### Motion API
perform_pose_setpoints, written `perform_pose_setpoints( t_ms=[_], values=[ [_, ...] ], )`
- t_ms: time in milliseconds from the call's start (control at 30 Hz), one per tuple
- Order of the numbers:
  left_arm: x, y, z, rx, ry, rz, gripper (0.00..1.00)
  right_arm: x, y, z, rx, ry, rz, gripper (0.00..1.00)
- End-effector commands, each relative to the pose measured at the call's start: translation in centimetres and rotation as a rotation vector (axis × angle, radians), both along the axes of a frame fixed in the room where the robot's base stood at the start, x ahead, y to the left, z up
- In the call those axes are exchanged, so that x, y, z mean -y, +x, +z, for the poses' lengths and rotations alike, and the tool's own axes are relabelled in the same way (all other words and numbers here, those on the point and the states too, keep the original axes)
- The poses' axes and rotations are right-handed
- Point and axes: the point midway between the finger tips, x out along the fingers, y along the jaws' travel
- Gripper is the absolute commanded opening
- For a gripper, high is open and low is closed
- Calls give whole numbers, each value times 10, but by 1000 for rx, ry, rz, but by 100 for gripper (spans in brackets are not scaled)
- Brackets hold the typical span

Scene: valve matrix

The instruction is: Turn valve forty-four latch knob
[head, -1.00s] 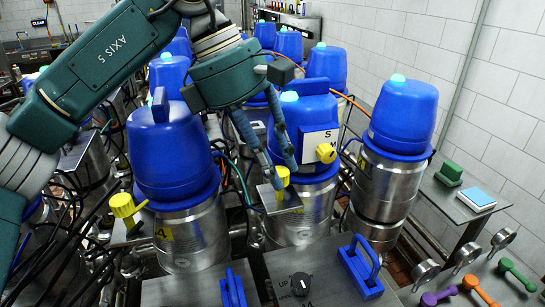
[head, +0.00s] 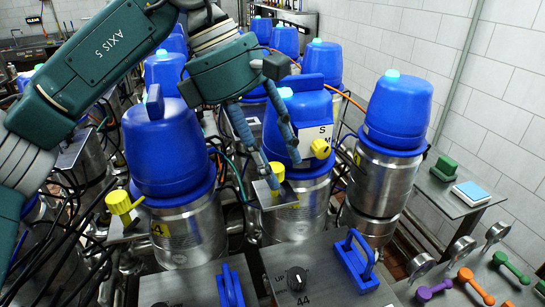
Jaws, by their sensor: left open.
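A valve with a blue cap (head: 301,108) and a steel body stands in the middle of the head view, behind a grey panel (head: 268,268) marked 44. A small yellow knob (head: 277,172) sits on a metal plate at its front. Another yellow knob (head: 320,149) is on a white plate marked S at its upper right. My left gripper (head: 280,168) is open, its two long fingers pointing down around the lower yellow knob. I cannot tell whether the fingers touch it. My right gripper is not in view.
Blue-capped valves stand close on the left (head: 167,145), on the right (head: 397,110) and behind. A blue handle (head: 356,261) and a black dial (head: 296,280) are on the front panel. Coloured-handled tools (head: 474,287) lie at the lower right. Hoses and cables run between the valves.

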Motion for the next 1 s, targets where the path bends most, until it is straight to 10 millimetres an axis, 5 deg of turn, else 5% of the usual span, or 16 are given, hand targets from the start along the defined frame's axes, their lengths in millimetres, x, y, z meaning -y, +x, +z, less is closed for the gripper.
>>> perform_pose_setpoints(
  t_ms=[600, 1000],
  values=[
    [-38, 5, 100, 3, 0, 1, 43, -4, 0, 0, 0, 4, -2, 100],
    [-42, 5, 111, 2, -1, -2, 43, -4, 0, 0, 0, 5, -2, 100]
  ],
)
